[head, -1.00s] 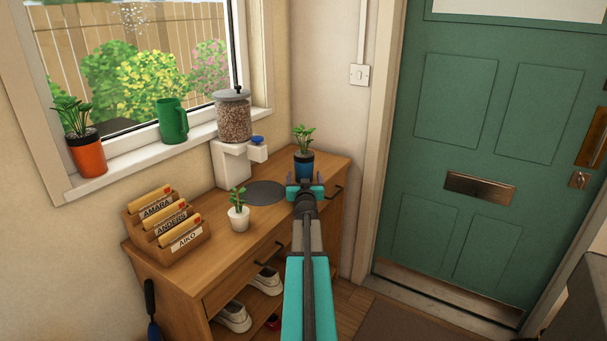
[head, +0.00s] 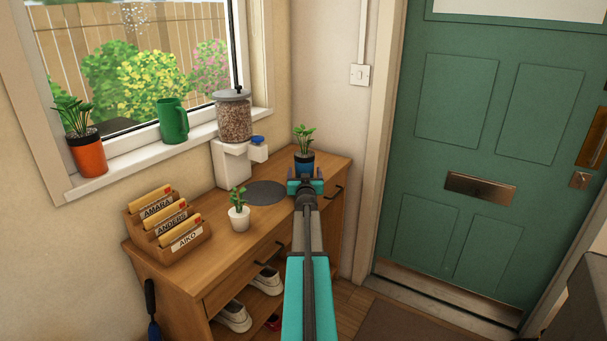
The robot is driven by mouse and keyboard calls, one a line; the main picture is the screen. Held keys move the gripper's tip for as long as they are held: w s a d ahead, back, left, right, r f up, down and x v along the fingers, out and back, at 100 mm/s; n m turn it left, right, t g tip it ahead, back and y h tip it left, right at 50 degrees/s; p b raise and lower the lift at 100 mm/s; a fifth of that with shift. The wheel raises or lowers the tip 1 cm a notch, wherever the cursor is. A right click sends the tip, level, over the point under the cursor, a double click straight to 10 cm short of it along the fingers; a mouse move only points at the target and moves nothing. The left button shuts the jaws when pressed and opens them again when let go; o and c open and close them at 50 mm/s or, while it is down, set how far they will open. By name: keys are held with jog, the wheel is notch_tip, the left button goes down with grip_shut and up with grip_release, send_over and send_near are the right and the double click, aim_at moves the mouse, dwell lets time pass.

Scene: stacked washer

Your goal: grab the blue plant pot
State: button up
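The blue plant pot (head: 304,161), with a green leafy plant, stands upright at the back right of the wooden cabinet top. My gripper (head: 305,175) is right in front of the pot, at its lower part. Its two fingers are apart, one toward each side of the pot. The gripper hides the pot's base, and I cannot tell whether the fingers touch it.
A white potted plant (head: 239,217) and a dark round mat (head: 266,194) are left of my gripper. A dispenser (head: 234,135) stands behind. A letter rack (head: 168,228) is at the left of the wooden cabinet (head: 222,268). A green door (head: 470,150) is at right.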

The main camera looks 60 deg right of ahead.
jog(key=shift+w+d, duration=0.15)
jog(key=shift+d, duration=0.1)
dwell(0.4)
jog(key=c, duration=1.1)
jog(key=shift+r, duration=0.15)
notch_tip(320, 180, up, 4)
jog(key=p, duration=0.3)
jog(key=shift+s+a+r+p, duration=0.15)
jog(key=shift+s+a+p, duration=1.1)
jog(key=shift+s, duration=1.1)
jog(key=shift+s+a+r+p, duration=0.1)
jog(key=shift+s+a+p, duration=1.15)
jog(key=shift+s, duration=1.05)
jog(key=shift+s+a+r+p, duration=0.15)
jog(key=shift+s+a+p, duration=1.1)
jog(key=shift+s, duration=1.1)
jog(key=shift+a, duration=0.15)
